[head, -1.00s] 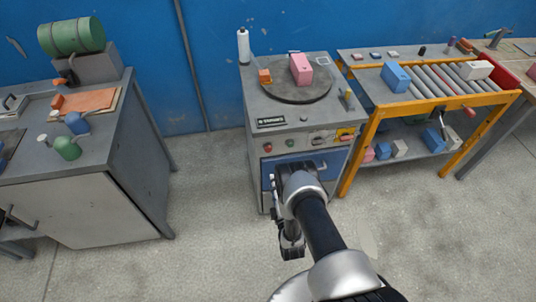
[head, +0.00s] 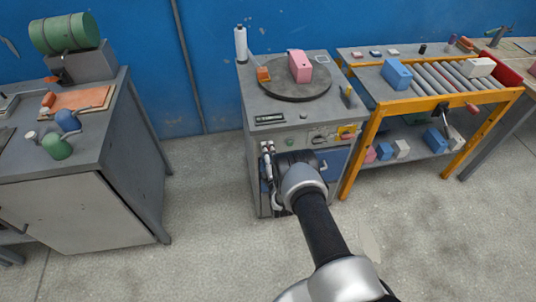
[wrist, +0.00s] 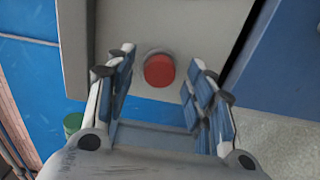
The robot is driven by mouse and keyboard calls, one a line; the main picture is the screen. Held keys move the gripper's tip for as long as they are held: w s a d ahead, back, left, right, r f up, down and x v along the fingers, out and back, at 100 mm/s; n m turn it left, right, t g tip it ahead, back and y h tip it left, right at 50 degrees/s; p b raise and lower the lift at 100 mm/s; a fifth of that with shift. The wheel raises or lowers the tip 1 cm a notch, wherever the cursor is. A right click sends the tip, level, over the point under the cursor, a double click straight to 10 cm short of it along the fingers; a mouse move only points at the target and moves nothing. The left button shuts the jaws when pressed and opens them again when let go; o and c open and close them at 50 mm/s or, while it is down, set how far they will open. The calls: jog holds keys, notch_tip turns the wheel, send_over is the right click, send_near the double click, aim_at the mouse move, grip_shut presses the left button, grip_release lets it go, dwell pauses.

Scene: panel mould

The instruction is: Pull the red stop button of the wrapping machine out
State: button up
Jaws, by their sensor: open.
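The wrapping machine (head: 253,160) is a grey cabinet with a turntable (head: 290,88) on top and a control strip on its front. In the wrist view its round red stop button (wrist: 159,71) sits in a grey collar on the grey panel. My gripper (wrist: 162,60) is open, with one finger on each side of the button and visible gaps between them. I cannot tell how far the fingertips are from the panel. In the head view my gripper (head: 267,147) is at the left of the front panel and hides the red button.
A green button (head: 290,142), a dark knob (head: 319,138) and a yellow plate (head: 347,132) are right of my gripper. Below is a blue drawer (head: 335,161). A roller table (head: 440,101) stands at the right.

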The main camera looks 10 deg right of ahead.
grip_shut()
dwell(0.7)
